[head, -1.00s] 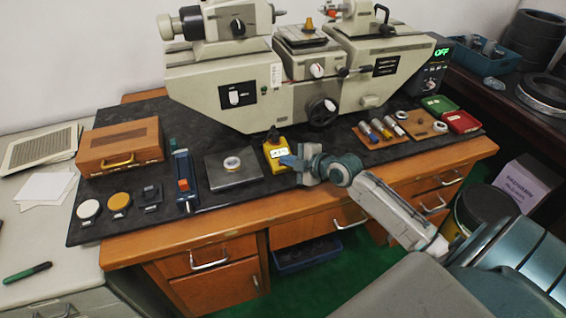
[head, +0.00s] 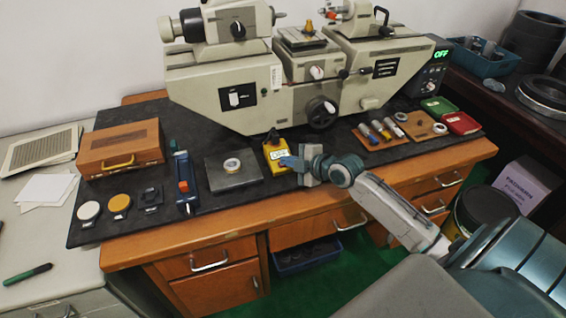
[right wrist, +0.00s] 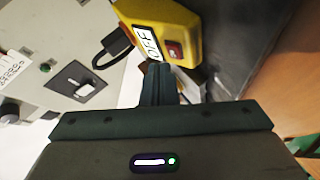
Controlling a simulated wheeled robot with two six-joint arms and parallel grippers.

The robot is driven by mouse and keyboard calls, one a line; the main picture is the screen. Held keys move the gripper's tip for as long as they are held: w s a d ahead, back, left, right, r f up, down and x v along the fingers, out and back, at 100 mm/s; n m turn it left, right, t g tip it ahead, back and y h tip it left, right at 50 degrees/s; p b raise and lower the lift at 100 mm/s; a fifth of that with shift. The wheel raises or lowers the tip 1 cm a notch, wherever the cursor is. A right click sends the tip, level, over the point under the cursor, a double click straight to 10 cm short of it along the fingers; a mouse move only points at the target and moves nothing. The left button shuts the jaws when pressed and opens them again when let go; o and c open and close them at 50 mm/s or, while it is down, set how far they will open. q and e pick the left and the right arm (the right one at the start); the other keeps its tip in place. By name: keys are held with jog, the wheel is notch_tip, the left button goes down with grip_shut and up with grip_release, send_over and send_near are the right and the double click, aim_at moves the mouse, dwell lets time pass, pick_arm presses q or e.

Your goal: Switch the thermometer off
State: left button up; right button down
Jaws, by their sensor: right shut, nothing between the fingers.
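The thermometer is a yellow box (head: 270,147) with a white display, on the dark mat in front of the big grey machine. In the right wrist view the yellow box (right wrist: 185,18) shows a red rocker switch (right wrist: 174,50) beside its display (right wrist: 149,43). In the head view the display's small dark characters look like OFF. My right gripper (head: 287,162) is shut and empty, right at the box's front. In the wrist view its fingertips (right wrist: 158,70) are close to the display and switch; I cannot tell whether they touch. My left gripper is out of view.
The grey machine (head: 215,92) stands behind. A flat grey plate with a ring (head: 232,163) and a blue tool (head: 184,180) lie to the left. A wooden tray of cylinders (head: 380,132) lies to the right. A control box (head: 436,75) at the right shows a green OFF.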

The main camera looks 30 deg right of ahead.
jog(key=shift+s+r+p, duration=0.2)
jog(key=shift+r+p, duration=0.3)
jog(key=shift+r, duration=0.1)
jog(key=shift+s+a+r+p, duration=0.1)
jog(key=shift+s+r+p, duration=0.25)
jog(key=shift+r+p, duration=0.3)
jog(key=shift+s+a+r+p, duration=0.1)
jog(key=shift+s+r+p, duration=0.3)
jog(key=shift+r+p, duration=0.25)
jog(key=shift+s+a+r+p, duration=0.1)
jog(key=shift+s+r+p, duration=0.35)
jog(key=shift+r, duration=0.35)
